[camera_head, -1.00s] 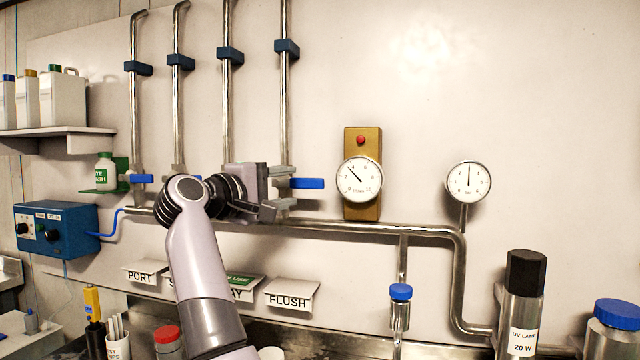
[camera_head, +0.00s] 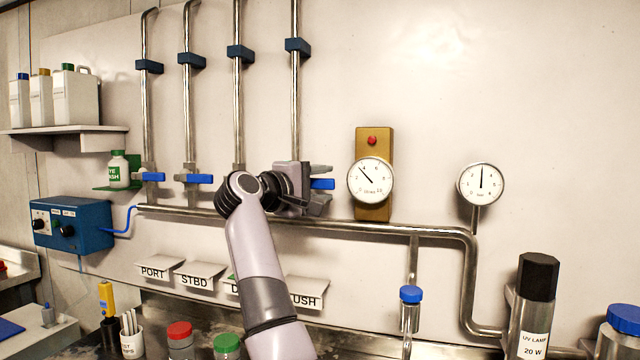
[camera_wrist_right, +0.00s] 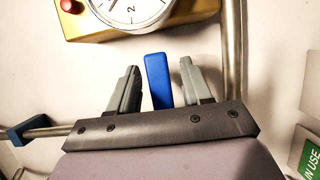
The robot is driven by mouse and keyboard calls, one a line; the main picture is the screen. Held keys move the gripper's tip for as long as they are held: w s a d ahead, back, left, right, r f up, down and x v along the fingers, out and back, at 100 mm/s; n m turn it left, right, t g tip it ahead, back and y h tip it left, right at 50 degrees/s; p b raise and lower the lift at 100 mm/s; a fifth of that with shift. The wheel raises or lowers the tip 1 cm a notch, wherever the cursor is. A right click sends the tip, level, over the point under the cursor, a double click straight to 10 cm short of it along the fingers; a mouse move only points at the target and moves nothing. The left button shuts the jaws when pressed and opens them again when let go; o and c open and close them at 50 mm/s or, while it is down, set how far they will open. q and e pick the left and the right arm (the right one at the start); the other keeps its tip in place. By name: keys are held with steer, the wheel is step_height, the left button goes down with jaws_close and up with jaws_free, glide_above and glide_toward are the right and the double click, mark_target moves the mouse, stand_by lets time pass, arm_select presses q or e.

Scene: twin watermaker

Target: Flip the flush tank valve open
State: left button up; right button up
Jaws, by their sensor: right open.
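The flush valve's blue lever handle (camera_head: 323,184) is on the fourth, rightmost vertical pipe and points right, level, across the pipe. My right gripper (camera_head: 325,187) is open, with one finger above the handle and one below. In the right wrist view the blue handle (camera_wrist_right: 157,82) lies between the two spread fingers (camera_wrist_right: 160,66), with a gap on each side. The gripper body hides the valve body and the handle's root. The FLUSH label (camera_head: 308,300) is partly behind my right arm. My left gripper is not in view.
Two more blue valve handles (camera_head: 200,179) (camera_head: 153,177) point right on pipes to the left. A gauge on a brass plate (camera_head: 376,146) is close to the right of the gripper. A horizontal pipe (camera_head: 400,230) runs just below. Bottles and a UV lamp (camera_head: 535,300) stand lower down.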

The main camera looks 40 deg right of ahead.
jaws_close()
steer(key=r+n, duration=0.1)
steer(key=n+h, duration=0.1)
steer(key=n, duration=0.1)
steer(key=shift+w+a+r+b, duration=0.1)
steer(key=shift+w+r+b, duration=0.05)
steer(key=shift+r+b, duration=0.25)
steer(key=shift+w+a+r+n+t+h, duration=0.15)
steer(key=shift+r+n+t+h, duration=0.35)
steer(key=shift+n, duration=0.6)
steer(key=shift+w+a+r+n+t+h, duration=0.1)
steer(key=shift+w+r+n+t+h, duration=0.15)
steer(key=shift+r+n, duration=0.6)
steer(key=shift+f+n, duration=0.25)
steer(key=shift+f, duration=0.05)
jaws_free()
